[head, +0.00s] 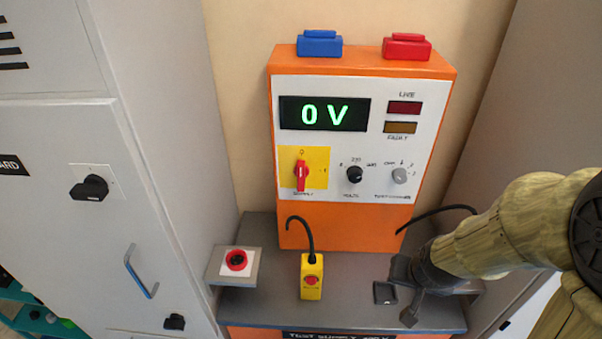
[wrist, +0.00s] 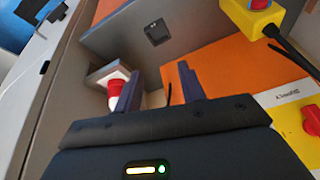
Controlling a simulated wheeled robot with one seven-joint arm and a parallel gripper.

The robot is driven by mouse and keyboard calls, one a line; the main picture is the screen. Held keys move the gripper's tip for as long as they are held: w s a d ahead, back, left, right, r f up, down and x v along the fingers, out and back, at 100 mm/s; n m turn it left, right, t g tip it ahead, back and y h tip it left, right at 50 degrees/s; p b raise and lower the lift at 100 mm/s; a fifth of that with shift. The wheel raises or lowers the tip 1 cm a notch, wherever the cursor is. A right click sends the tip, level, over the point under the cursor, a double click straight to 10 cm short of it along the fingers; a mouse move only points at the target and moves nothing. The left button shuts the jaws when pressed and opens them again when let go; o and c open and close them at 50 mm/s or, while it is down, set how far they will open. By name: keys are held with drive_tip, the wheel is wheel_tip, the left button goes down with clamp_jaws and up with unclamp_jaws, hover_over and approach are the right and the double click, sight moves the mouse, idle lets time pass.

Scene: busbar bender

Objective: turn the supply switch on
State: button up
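The supply switch (head: 302,175) is a red rotary handle on a yellow plate, on the white front of an orange test supply unit (head: 350,235). Its handle stands upright toward the 0 mark, with a 1 mark at the right. The display (head: 324,114) reads 0 V. In the wrist view the switch (wrist: 311,118) is partly cut off at the right edge. My gripper (head: 400,292) is over the right part of the bench, lower than the switch and to its right. In the wrist view its fingers (wrist: 160,70) are apart, with nothing between them.
A yellow box with a red button (head: 311,282) stands on the grey bench (head: 350,311). Voltage knob (head: 354,175) and another knob (head: 399,175) flank the switch's right. Grey cabinets stand both sides.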

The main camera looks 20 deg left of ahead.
drive_tip(key=w+a+t+p, duration=0.2)
drive_tip(key=a+t, duration=0.1)
drive_tip(key=a, duration=0.4)
drive_tip(key=w+a+t+p, duration=0.3)
drive_tip(key=a, duration=0.4)
drive_tip(key=s+a+r+n+t+y+p, duration=0.3)
drive_tip(key=s+a+r+t, duration=0.3)
drive_tip(key=a, duration=0.4)
wheel_tip(320, 180, up, 3)
drive_tip(key=shift+f+t+y, duration=0.1)
drive_tip(key=shift+t+y, duration=0.2)
drive_tip(key=shift+t, duration=0.2)
drive_tip(key=shift+a, duration=0.1)
